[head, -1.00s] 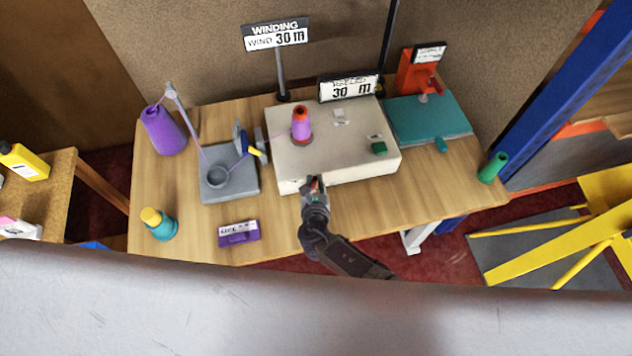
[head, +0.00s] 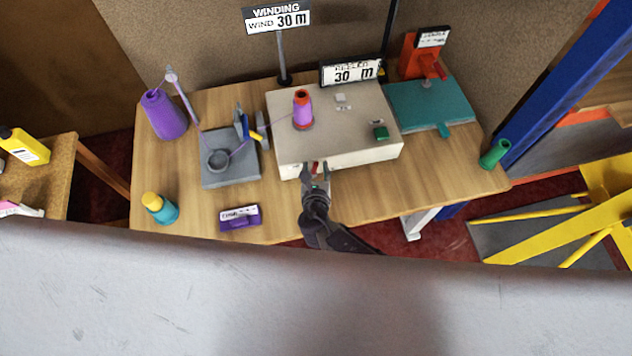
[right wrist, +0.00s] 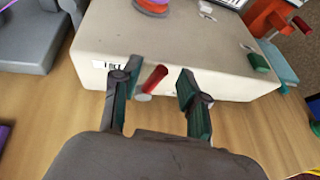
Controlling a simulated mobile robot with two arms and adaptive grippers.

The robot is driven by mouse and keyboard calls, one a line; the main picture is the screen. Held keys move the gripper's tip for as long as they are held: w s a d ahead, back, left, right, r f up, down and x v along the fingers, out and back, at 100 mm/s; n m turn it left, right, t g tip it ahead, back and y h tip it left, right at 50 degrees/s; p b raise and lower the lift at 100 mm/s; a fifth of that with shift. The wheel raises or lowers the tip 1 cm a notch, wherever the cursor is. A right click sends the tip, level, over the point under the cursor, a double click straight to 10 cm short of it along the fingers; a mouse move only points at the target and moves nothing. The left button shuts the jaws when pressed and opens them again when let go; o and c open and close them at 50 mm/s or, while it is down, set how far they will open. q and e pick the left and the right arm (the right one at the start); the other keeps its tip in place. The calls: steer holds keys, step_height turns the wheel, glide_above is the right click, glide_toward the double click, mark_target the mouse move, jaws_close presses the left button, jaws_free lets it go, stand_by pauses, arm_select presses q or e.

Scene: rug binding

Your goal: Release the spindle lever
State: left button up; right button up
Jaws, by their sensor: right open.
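The spindle lever appears to be the short red lever with a pale round end on the front face of the beige winding box (head: 350,155). In the right wrist view the red lever (right wrist: 153,79) is between the two fingers, nearer the left one. My right gripper (right wrist: 158,92) is open, with its fingers on either side of the lever and no clear grip on it. In the head view my right gripper (head: 316,183) is just in front of the box. A purple cone (head: 303,112) with a red top stands upright on the box. My left gripper is out of view.
Left of the box are a grey guide block (head: 232,172), a large purple cone (head: 164,115), a teal-and-yellow bottle (head: 160,208) and a purple label holder (head: 240,219). A teal-based orange device (head: 425,105) stands to the right.

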steer(key=v, duration=1.1)
